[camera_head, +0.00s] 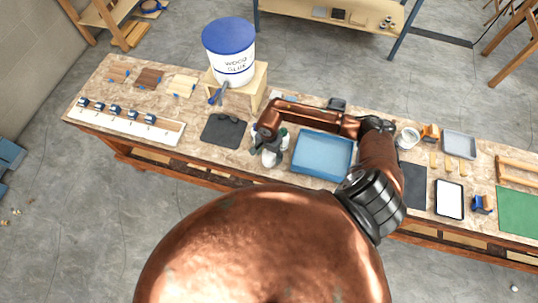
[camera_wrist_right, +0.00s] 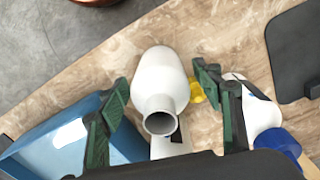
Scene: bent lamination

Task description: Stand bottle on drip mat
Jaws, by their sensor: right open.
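A white bottle (camera_wrist_right: 158,75) with an open dark mouth stands between the green fingers of my right gripper (camera_wrist_right: 160,90) in the wrist view. The fingers are apart, one on each side, with visible gaps to the bottle. In the head view my right gripper (camera_head: 268,148) is over the bench between the dark mat and the blue tray, partly covering the white bottles there. The dark drip mat (camera_head: 223,130) lies flat to its left with nothing standing on it; it also shows at the upper right of the wrist view (camera_wrist_right: 296,50). My left gripper is not in view.
A second white bottle (camera_wrist_right: 260,110) with a blue part is close beside the right-hand finger. A blue tray (camera_head: 322,155) is on the other side. A wood glue bucket (camera_head: 230,55) stands on a wooden stand (camera_head: 257,88) behind the mat. A white strip (camera_head: 125,122) lies farther left.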

